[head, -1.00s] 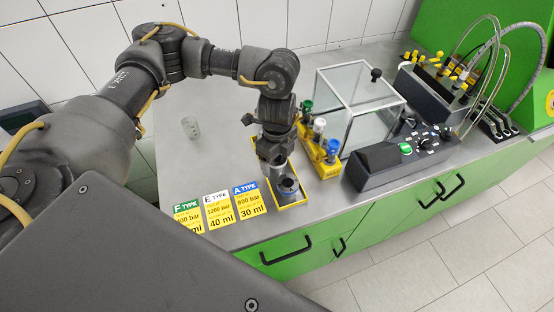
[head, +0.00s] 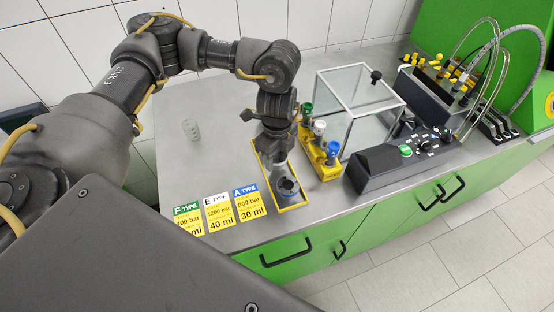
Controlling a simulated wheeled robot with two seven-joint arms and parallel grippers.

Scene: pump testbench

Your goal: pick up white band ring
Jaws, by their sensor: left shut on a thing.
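My left gripper (head: 281,160) points down over the narrow yellow-edged tray (head: 294,208) at the front of the bench. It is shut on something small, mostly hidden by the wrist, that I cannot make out. A dark, round, hollow part (head: 287,188) shows in the tray just in front of the gripper. I cannot clearly make out a white band on any ring. Right of the gripper, a yellow rack (head: 325,170) holds a green-topped part (head: 306,110), a white-topped part (head: 319,127) and a blue-topped part (head: 333,149). My right gripper is not in view.
A clear glass (head: 191,129) stands at the back left. Three type cards (head: 219,212) lie along the front edge. A glass box (head: 360,100) and a dark control panel (head: 400,162) stand to the right.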

